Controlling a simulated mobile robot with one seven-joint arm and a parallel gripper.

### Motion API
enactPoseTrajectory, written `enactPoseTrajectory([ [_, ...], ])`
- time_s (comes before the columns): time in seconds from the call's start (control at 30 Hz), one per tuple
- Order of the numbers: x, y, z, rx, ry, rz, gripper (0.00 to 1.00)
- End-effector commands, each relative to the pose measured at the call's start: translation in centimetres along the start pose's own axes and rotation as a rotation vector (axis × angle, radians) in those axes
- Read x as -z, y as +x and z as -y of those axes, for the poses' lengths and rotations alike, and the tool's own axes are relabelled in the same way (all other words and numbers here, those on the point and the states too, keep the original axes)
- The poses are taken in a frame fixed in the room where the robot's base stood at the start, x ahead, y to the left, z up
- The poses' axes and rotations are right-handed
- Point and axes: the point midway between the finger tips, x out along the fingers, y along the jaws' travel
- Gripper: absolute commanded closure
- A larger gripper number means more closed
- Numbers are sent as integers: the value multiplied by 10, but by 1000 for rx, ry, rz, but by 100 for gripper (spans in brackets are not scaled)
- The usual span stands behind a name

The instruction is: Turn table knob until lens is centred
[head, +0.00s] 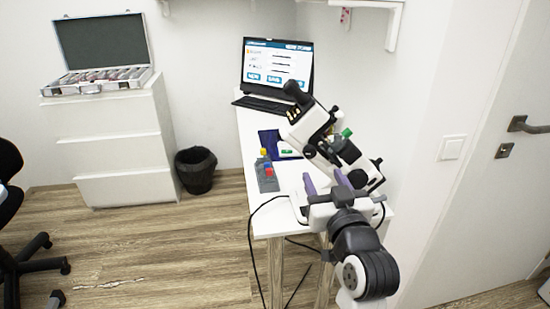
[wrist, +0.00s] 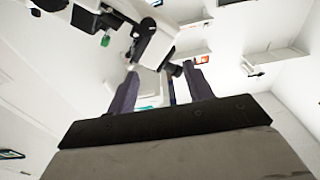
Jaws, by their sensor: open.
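A white and black lens instrument (head: 318,125) stands tilted on the white desk, with a black eyepiece at its upper left end. A green part (head: 346,132) sticks out on its right, and a small dark knob (head: 377,162) shows low on its right side. My gripper (head: 325,180) is open in front of the instrument's lower part, its purple fingers apart. In the wrist view the instrument (wrist: 157,45) lies beyond my open gripper (wrist: 160,72), with a dark round part between the fingertips; I cannot tell whether they touch it.
A laptop (head: 277,66) stands at the back of the desk (head: 287,225). A grey holder (head: 267,184) with coloured caps and a dark blue mat (head: 268,138) lie left of the instrument. A cable hangs off the desk's front left. The wall is close on the right.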

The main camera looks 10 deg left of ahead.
Motion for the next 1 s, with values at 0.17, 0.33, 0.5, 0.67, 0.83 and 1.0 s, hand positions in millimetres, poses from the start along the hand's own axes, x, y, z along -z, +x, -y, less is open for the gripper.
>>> enactPoseTrajectory([
  [0.17, -22, -15, -25, -28, 12, 76, 49],
  [0.33, -22, 2, -25, -25, 14, 80, 49],
  [0.5, -24, 38, -25, -25, 14, 80, 49],
  [0.67, -27, 72, -26, -25, 13, 80, 49],
  [0.83, -29, 101, -27, -25, 12, 79, 49],
  [1.0, -32, 117, -28, -28, 12, 78, 49],
])
